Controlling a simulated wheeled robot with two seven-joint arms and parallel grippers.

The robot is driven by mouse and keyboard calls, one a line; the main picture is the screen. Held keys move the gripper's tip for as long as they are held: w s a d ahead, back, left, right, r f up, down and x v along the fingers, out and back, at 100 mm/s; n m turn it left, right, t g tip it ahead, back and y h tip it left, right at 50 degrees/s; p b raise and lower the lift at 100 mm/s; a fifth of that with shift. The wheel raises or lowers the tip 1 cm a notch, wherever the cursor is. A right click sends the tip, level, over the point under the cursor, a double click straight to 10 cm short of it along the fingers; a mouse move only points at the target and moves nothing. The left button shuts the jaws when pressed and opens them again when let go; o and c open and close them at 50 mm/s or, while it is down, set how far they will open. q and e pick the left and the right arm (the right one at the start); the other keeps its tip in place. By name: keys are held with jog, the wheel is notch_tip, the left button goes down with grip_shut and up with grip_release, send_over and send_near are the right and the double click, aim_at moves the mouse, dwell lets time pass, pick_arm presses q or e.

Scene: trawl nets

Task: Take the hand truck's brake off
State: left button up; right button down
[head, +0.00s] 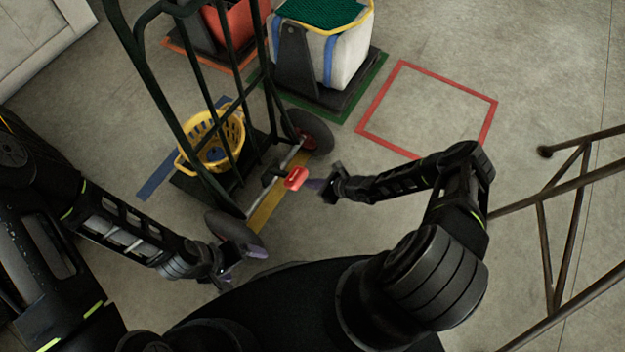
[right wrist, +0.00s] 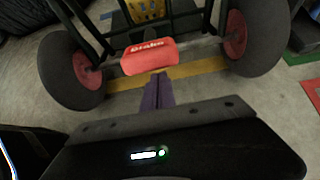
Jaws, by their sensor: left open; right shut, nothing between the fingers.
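The dark green hand truck (head: 178,128) stands upright in the head view, with its wheels and axle toward me. Its red brake pedal (head: 296,178) sticks out at the axle between the wheels; in the right wrist view the red pedal (right wrist: 149,57) reads "Brake". My right gripper (head: 314,185) is shut and empty, its purple fingertips just beside the pedal. In the right wrist view the fingertips (right wrist: 158,80) are just below the pedal; I cannot tell whether they touch. My left gripper (head: 240,254) is open and empty near the truck's left wheel (head: 232,228).
A yellow basket (head: 213,138) sits on the truck's toe plate. A white bag with green netting (head: 325,45) stands on a dark base behind. A red floor square (head: 428,108) is empty. A metal frame (head: 565,190) stands at the right.

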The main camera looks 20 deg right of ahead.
jog(key=shift+w+a+r, duration=0.15)
jog(key=shift+w+r, duration=0.1)
jog(key=shift+r, duration=0.15)
notch_tip(320, 180, down, 5)
jog(key=s+d+b, duration=0.2)
jog(key=b, duration=0.2)
jog(key=a+r+p+v, duration=0.1)
jog(key=p+v, duration=0.2)
jog(key=v, duration=0.7)
jog(key=shift+w+r+p, duration=0.25)
jog(key=shift+w+p, duration=0.1)
jog(key=shift+w, duration=0.05)
